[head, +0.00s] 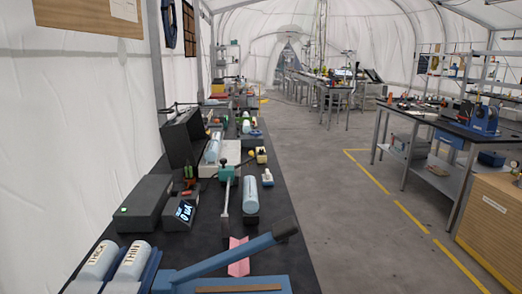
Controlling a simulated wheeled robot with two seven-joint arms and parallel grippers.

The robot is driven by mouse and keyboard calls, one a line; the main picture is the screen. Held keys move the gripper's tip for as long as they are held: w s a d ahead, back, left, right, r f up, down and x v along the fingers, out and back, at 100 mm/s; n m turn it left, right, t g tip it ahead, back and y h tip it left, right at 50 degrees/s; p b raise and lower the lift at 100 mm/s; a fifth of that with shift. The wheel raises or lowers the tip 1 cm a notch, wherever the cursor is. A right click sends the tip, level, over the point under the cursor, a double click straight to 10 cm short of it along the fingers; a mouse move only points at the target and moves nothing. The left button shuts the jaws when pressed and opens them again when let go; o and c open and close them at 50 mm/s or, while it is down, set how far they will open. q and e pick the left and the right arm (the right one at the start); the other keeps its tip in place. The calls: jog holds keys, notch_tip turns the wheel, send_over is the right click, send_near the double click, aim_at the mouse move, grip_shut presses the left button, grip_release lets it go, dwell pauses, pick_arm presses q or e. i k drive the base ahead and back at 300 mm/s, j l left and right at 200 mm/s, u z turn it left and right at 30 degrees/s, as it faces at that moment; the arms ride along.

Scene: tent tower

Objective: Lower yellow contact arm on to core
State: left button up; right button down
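No gripper of mine shows in the head view. On the black bench (285,260) at the left stands an upright pale blue cylinder (250,195), which may be the core. A second, smaller pale blue cylinder (267,178) stands close behind it to the right. A small yellow part (261,155) shows just beyond them; I cannot tell whether it is the contact arm, and it looks apart from the nearer cylinder. A teal clamp-like part (226,174) with a dark knob stands to the left, with a thin grey bar running toward me.
A blue lever (225,259) with a dark handle lies across the near bench by a pink sheet (238,257). Cylinders marked THICK (97,261) and THIN (134,261), a lit meter (183,212) and a dark box (144,201) stand left.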

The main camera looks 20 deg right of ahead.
aim_at(251, 152)
jog(key=l+u, duration=0.1)
jog(key=l, duration=0.65)
jog(key=k+l+u, duration=0.1)
jog(key=l, duration=0.65)
jog(key=k+l+u, duration=0.1)
jog(key=l, duration=0.65)
jog(key=i+l, duration=0.15)
jog(key=l, duration=0.15)
jog(key=i+l+u, duration=0.15)
jog(key=l, duration=0.2)
jog(key=i+l, duration=0.2)
jog(key=i+l+u, duration=0.1)
jog(key=l, duration=0.35)
jog(key=i+l+u, duration=0.1)
jog(key=l, duration=0.25)
jog(key=i, duration=0.1)
